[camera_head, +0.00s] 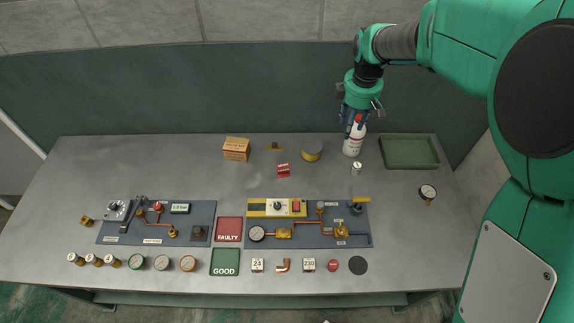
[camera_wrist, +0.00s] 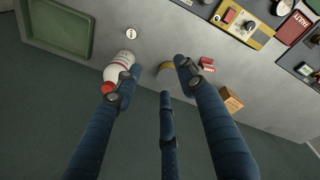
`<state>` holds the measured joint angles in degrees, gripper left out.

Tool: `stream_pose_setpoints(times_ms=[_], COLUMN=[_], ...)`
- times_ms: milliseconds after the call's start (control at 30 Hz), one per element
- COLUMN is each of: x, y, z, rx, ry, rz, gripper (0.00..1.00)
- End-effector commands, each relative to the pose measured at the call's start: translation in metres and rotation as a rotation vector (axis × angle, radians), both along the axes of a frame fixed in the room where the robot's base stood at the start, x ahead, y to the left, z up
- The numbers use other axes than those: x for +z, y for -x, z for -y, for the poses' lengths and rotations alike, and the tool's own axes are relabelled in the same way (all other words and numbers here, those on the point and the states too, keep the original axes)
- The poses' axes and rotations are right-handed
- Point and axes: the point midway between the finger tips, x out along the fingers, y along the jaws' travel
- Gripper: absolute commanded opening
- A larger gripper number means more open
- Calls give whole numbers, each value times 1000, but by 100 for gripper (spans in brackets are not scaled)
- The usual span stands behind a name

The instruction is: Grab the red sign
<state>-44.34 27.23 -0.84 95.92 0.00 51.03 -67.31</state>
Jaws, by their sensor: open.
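The red sign (camera_head: 283,170) is a small red block with pale lettering, standing on the grey table behind the middle panel. It also shows in the wrist view (camera_wrist: 207,64), partly beside a finger. My gripper (camera_head: 354,128) is open and empty, up at the back right of the table, to the right of the sign. In the wrist view its three dark blue fingers (camera_wrist: 155,80) are spread, with the sign just right of the right finger's tip. In the head view the fingers partly overlap a white bottle (camera_head: 353,146); I cannot tell whether they touch it.
A yellow tape roll (camera_head: 312,153), a cardboard box (camera_head: 236,149) and a green tray (camera_head: 410,152) stand along the back. Two panels with gauges and copper pipes (camera_head: 308,222) fill the middle. A red FAULTY pad (camera_head: 229,224) lies between them. Small parts line the front.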

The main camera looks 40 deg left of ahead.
Motion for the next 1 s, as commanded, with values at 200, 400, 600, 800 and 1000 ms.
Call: stream_pose_setpoints(times_ms=[200,400,600,800,1000], x=[-51,-101,-145,-168,-172], y=[21,49,78,94,97], z=[-69,-126,-169,-190,-193], rx=[192,368,515,591,605], ry=[36,67,91,102,104], rz=[-19,-36,-49,-55,-56], gripper=[41,41,41,41,41])
